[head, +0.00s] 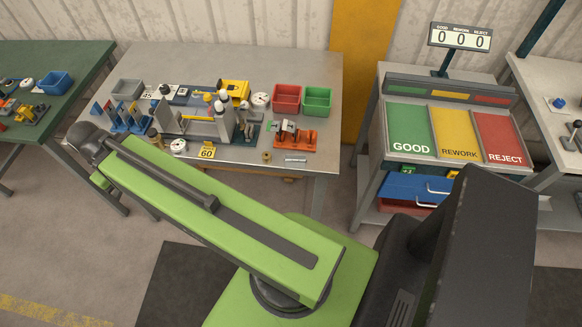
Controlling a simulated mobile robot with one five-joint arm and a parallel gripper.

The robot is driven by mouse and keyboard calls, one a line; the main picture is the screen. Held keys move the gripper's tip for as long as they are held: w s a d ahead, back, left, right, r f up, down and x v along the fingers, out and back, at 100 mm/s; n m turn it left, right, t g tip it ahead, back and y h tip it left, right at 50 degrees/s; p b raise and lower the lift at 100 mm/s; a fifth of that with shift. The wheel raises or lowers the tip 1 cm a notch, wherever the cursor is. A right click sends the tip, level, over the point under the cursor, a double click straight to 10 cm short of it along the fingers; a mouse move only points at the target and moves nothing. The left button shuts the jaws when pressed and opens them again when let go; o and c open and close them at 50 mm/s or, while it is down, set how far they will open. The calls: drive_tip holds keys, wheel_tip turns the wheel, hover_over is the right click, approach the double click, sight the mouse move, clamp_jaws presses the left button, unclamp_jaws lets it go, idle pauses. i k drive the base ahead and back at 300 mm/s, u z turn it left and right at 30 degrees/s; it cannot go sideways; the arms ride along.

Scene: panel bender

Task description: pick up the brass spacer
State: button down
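A small brass-coloured cylinder (267,157), which looks like the brass spacer, stands near the front edge of the grey workbench (300,66). It is in front of an orange fixture (296,138) and left of a small silver pin (296,160). Another small brass-coloured piece (152,133) shows at the left of the bench, just behind my arm; I cannot tell what it is. My green arm crosses the lower left of the view, with its dark joint left of the bench's front edge. My gripper's fingers do not show.
Several tools, a yellow "60" sign (207,152), a red bin (287,97) and a green bin (318,99) crowd the bench. A sorting stand (449,88) with GOOD, REWORK and REJECT panels is at right. A green table (70,55) stands at left.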

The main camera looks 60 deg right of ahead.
sight(267, 156)
drive_tip(key=z, duration=1.45)
drive_tip(key=k, duration=0.1)
drive_tip(key=u, duration=2.95)
drive_tip(key=i, duration=1.3)
drive_tip(key=z, duration=1.4)
drive_tip(key=k, duration=0.15)
drive_tip(key=z, duration=2.7)
drive_tip(key=i, duration=1)
drive_tip(key=z, duration=0.1)
